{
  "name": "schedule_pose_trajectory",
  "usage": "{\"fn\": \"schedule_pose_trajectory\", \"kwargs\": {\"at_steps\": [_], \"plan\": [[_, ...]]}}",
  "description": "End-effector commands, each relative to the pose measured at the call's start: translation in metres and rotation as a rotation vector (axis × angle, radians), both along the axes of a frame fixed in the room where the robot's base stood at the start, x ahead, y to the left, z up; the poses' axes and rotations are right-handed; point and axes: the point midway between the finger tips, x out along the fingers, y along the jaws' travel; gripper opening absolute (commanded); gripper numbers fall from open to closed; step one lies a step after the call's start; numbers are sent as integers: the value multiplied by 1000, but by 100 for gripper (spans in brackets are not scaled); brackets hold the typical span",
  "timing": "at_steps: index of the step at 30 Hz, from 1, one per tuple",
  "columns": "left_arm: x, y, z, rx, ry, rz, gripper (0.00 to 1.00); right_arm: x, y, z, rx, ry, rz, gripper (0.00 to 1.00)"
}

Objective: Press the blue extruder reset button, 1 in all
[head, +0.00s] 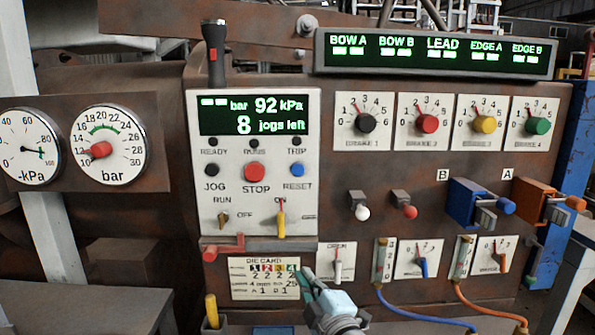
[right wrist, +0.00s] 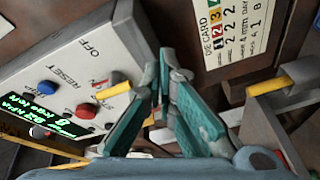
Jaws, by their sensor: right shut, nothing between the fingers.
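The blue reset button (head: 297,170) is on the white control panel (head: 240,205), right of the red stop button (head: 254,172) and above the word RESET. In the right wrist view the blue button (right wrist: 48,88) is at the left, clear of the fingers. My right gripper (head: 308,274) is below the panel in the head view, in front of the right edge of the die card. Its fingers (right wrist: 164,60) are shut and empty, with the tips together. It is apart from the blue button. My left gripper is not in view.
A yellow-handled switch (head: 281,222) sticks out below the blue button. A red lever (head: 222,250) juts out under the panel. A die card (head: 264,279) is below it. Round brake knobs, small toggles and blue and orange clamps (head: 480,205) fill the right side.

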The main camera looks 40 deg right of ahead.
Motion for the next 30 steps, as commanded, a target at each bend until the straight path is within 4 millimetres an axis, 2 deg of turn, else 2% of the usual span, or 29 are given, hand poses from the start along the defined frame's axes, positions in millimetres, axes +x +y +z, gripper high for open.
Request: {"fn": "schedule_pose_trajectory", "kwargs": {"at_steps": [1,3,6,10,12,15,25,30], "plan": [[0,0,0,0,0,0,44,3,3,33,-80,-66,20,0],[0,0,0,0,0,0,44,3,10,80,-204,-162,49,0],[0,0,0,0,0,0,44,-4,23,138,-367,-282,79,0],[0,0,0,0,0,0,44,-15,39,185,-517,-390,98,0],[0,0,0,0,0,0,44,-20,45,198,-562,-421,103,0],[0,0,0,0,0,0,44,-22,48,205,-588,-438,106,0],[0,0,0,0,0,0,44,-21,47,204,-585,-436,105,0],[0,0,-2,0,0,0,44,-10,39,204,-585,-436,103,0]]}}
